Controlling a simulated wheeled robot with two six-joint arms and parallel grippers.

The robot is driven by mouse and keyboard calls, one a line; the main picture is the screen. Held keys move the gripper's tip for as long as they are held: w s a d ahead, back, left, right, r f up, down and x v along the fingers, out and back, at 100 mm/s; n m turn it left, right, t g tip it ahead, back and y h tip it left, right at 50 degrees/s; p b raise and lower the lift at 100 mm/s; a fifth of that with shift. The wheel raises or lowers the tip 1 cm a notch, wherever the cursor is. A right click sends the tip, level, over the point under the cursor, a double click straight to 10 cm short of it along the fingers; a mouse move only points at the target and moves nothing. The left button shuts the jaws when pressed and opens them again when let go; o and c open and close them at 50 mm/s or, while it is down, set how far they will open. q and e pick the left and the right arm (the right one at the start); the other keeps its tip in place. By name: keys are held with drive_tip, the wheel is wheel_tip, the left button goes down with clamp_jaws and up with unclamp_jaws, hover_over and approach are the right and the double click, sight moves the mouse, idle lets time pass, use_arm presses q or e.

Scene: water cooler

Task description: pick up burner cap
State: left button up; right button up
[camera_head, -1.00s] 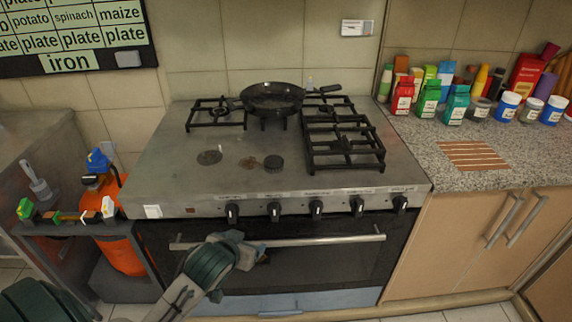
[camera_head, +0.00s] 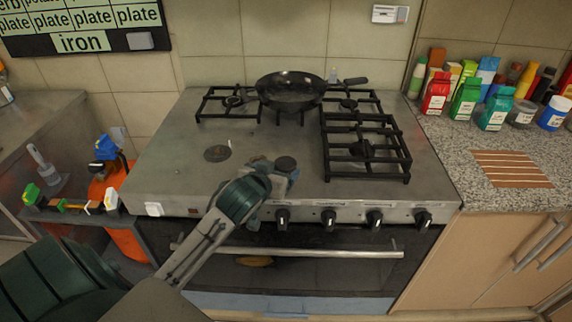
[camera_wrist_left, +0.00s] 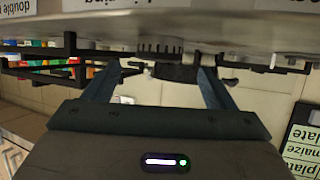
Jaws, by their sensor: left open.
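The burner cap (camera_head: 285,163) is a small dark round disc near the front middle of the gas stove's top (camera_head: 180,160). My left gripper (camera_head: 280,174) is over the front edge of the stove, right by the cap. Its jaws are open, and the cap shows just beyond and partly among the fingertips. Whether they touch it I cannot tell. In the left wrist view, upside down, the open fingers of my left gripper (camera_wrist_left: 156,76) point across the stove top. My right gripper is not in view.
A black pan (camera_head: 290,91) stands on the rear grates. Another grate (camera_head: 365,147) covers the right side. A flat dark burner (camera_head: 217,153) lies left of the cap. Knobs (camera_head: 328,217) and the oven handle (camera_head: 300,252) line the front. Bottles and cartons stand on the right counter.

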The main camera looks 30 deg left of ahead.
sight(285, 163)
use_arm(q)
drive_tip(key=x, duration=0.6)
drive_tip(key=shift+w+p, duration=0.15)
drive_tip(key=shift+p, duration=0.25)
drive_tip(key=c, duration=1.1)
